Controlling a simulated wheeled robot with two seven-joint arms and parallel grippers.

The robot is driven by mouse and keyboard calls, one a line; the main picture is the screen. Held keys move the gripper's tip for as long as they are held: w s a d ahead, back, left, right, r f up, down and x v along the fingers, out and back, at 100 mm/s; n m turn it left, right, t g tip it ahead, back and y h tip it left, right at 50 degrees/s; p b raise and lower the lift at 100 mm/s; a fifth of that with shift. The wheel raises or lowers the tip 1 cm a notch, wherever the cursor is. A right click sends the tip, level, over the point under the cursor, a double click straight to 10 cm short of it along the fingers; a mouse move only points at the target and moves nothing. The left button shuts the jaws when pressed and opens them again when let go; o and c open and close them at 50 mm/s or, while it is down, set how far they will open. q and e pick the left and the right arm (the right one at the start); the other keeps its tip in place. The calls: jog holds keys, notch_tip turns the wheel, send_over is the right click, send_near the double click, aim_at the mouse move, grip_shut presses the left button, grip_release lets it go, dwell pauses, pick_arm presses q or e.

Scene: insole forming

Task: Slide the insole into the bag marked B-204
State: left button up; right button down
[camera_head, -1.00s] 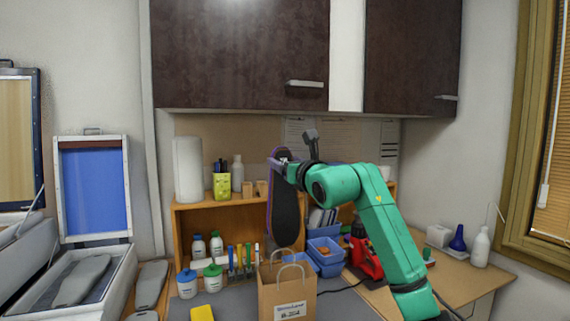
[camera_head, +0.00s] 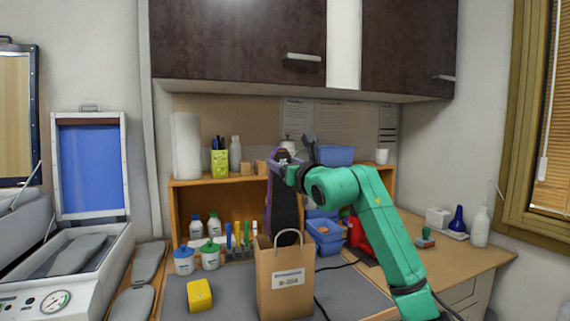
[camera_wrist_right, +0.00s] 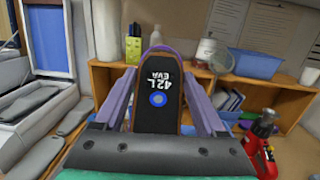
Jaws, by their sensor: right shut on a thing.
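A dark insole with a purple edge (camera_head: 285,212) hangs upright from my right gripper (camera_head: 286,158), which is shut on its upper end. In the right wrist view the insole (camera_wrist_right: 158,100) reads "42L EVA" with a blue dot, between the fingers. The brown paper bag (camera_head: 286,281) stands upright on the grey mat with a white label; the label text is too small to read surely. The insole's lower end is at the bag's top opening, hidden behind the bag's front and handle; I cannot tell how deep it is. My left gripper is not in view.
A yellow block (camera_head: 199,294) lies left of the bag. White jars (camera_head: 210,256) and pens stand behind it. Blue bins (camera_head: 326,236) are behind right. A forming press (camera_head: 62,262) and loose grey insoles (camera_head: 134,302) are at left. A wooden shelf (camera_head: 190,205) stands behind.

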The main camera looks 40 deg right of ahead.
notch_tip(320, 180, down, 13)
jog(key=b, duration=1.2)
jog(key=shift+f, duration=0.1)
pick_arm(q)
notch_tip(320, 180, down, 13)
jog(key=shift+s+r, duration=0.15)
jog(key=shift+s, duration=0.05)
pick_arm(e)
grip_release()
pick_arm(q)
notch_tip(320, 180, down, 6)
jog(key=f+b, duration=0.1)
jog(key=b, duration=0.6)
pick_arm(e)
send_near(284, 211)
jog(key=v, duration=0.5)
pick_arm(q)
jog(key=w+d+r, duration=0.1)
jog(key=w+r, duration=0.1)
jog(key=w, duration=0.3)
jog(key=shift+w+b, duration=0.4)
pick_arm(e)
jog(key=shift+s+f, duration=0.1)
jog(key=shift+s, duration=0.1)
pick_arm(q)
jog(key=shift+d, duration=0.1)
